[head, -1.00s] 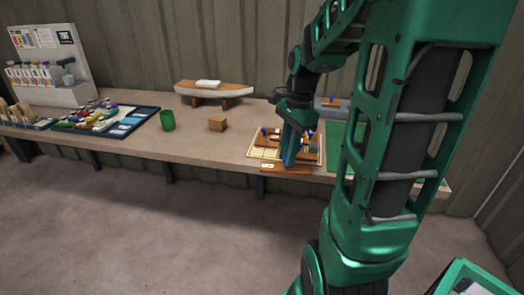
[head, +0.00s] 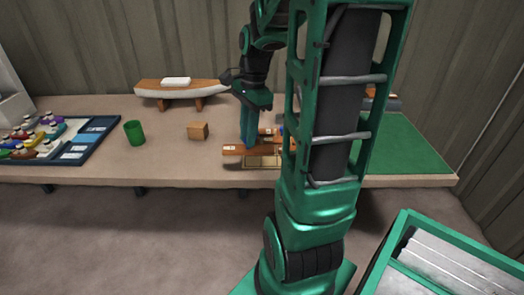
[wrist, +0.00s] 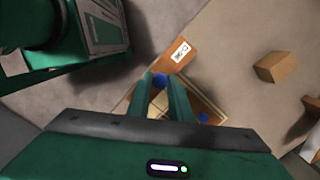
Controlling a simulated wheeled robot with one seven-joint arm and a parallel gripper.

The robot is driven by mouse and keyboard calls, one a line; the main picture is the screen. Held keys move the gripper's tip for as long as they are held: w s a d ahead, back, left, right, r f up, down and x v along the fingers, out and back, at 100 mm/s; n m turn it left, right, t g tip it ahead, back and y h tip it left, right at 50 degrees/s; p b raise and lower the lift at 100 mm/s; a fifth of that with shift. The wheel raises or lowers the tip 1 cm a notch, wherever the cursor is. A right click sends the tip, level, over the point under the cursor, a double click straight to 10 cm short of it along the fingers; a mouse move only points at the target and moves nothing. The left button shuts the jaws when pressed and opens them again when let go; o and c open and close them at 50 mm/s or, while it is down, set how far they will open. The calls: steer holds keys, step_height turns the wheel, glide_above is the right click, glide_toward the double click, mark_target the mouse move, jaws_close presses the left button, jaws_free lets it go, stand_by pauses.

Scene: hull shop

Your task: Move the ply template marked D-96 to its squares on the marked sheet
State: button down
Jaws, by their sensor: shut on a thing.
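My gripper (head: 248,146) points down over the marked sheet (head: 262,162) near the bench's front edge. It is shut on the blue knob (wrist: 160,81) of an orange-brown ply template (head: 236,150). In the wrist view the template (wrist: 172,62) carries a white label whose marking is too small to read surely. The template's left end reaches past the sheet's left edge. Whether it touches the sheet cannot be told. Another blue knob (wrist: 203,118) shows on the sheet area. My arm hides the sheet's right part in the head view.
A wooden block (head: 198,131) and a green cup (head: 134,132) stand left of the sheet. A hull model (head: 180,92) stands behind. A paint tray (head: 75,143) lies far left. A green mat (head: 405,145) covers the bench's right. A green-rimmed bin (head: 440,262) is lower right.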

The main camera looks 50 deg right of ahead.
steer(key=shift+s+d+f, duration=0.15)
steer(key=shift+d+f, duration=4.85)
steer(key=c, duration=1.6)
jaws_free()
steer(key=shift+f, duration=0.1)
